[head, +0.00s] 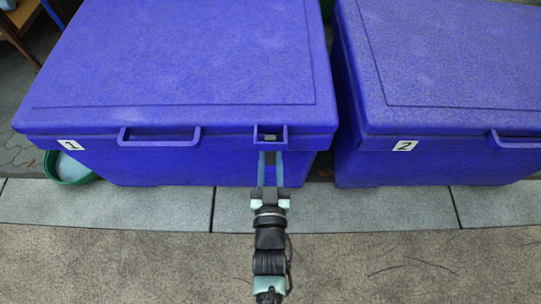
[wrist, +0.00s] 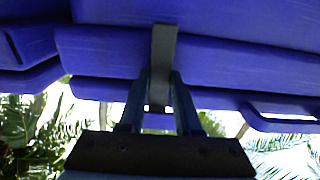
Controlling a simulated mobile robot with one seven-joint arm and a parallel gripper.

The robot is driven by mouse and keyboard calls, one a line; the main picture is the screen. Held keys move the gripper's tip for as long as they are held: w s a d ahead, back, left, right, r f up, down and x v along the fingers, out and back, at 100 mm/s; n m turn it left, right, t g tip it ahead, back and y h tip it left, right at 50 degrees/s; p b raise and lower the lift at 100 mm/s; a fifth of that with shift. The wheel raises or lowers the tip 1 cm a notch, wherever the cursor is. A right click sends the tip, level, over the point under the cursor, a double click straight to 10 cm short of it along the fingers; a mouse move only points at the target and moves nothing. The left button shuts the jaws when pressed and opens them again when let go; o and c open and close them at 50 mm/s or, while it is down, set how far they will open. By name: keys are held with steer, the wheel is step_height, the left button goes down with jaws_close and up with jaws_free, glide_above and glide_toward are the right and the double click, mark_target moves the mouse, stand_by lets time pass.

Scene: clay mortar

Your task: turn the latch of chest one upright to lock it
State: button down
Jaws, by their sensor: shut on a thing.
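Chest one (head: 190,60) is a large blue chest with a closed lid and a white "1" label (head: 71,145) at its front left. Its grey latch (head: 270,137) shows as a small piece in the notch at the front right of the lid rim. In the wrist view the latch (wrist: 164,45) is a narrow grey bar standing along the picture's vertical against the blue front. My gripper (head: 270,155) reaches up to the chest front just below the notch. In the wrist view its fingers (wrist: 161,76) close on the latch from both sides and hide part of its edges.
Chest two (head: 460,50), also blue and closed, stands to the right across a narrow gap. A green bowl (head: 68,168) sits by chest one's front left corner. A lid handle (head: 160,136) lies left of the latch. The paving in front is clear.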

stand_by(0.4)
steer(key=c, duration=0.6)
jaws_free()
steer(key=shift+s, duration=0.1)
steer(key=s+p, duration=0.4)
steer(key=s, duration=0.8)
steer(key=shift+s+p, duration=0.4)
